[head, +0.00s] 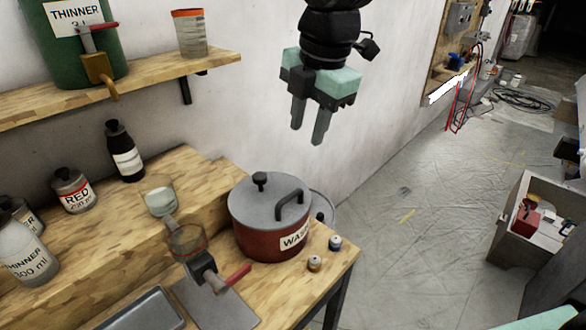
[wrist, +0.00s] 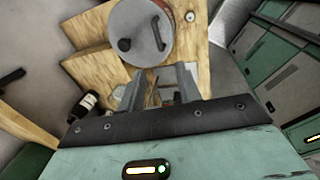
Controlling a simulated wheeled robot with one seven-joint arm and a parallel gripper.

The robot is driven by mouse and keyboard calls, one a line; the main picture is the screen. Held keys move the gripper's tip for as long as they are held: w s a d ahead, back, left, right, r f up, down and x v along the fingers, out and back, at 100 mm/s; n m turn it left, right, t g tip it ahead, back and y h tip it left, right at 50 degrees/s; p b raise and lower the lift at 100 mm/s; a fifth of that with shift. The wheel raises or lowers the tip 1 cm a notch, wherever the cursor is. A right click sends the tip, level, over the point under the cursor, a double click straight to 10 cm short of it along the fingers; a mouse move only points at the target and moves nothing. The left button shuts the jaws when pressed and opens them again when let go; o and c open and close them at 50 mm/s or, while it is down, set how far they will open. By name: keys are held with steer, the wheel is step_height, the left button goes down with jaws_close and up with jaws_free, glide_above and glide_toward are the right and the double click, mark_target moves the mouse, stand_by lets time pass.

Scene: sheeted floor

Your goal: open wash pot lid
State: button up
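The red wash pot (head: 268,230) stands at the right end of the wooden bench, with part of its "WASH" label showing. Its grey lid (head: 262,203) lies on top, with a black knob (head: 260,180) and a dark bar handle (head: 290,197). In the wrist view the lid (wrist: 137,22) shows from above, beyond the fingertips, with its bar handle (wrist: 158,32). My gripper (head: 309,138) hangs in the air above and to the right of the pot, apart from it. Its fingers are spread and nothing is between them; the wrist view shows the same gap (wrist: 158,82).
A glass cup (head: 160,197) and a clamp-held cup (head: 188,242) stand left of the pot. Two small jars (head: 325,252) sit by the bench edge. Bottles (head: 123,152) stand further left. A shelf (head: 150,82) with a green thinner drum (head: 78,45) juts from the wall.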

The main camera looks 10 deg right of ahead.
steer(key=p, duration=0.3)
glide_toward(291, 194)
steer(key=shift+n, duration=0.3)
steer(key=f, duration=0.5)
steer(key=w+f, duration=0.1)
steer(key=f, duration=0.1)
steer(key=shift+w+a+f, duration=0.15)
steer(key=shift+a+f, duration=0.25)
jaws_close()
